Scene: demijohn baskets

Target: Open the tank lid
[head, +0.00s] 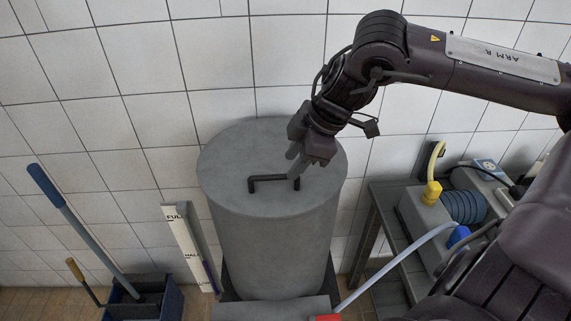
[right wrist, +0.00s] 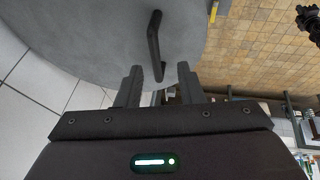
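The tank (head: 275,245) is a grey cylinder with a flat grey lid (head: 225,172) on top. A black bar handle (head: 268,179) stands on the lid. My right gripper (head: 296,172) is over the lid at the right end of the handle. In the right wrist view its fingers (right wrist: 158,88) are apart, with the near end of the handle (right wrist: 155,45) reaching toward the gap between them. I cannot tell whether they touch it. The lid (right wrist: 100,35) lies flat on the tank. My left gripper is not in view.
A level gauge board (head: 190,245) stands left of the tank. A blue bin (head: 145,303) with long-handled tools is further left. A bench with a pump (head: 425,215) and hoses stands to the right. A tiled wall (head: 150,90) is close behind.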

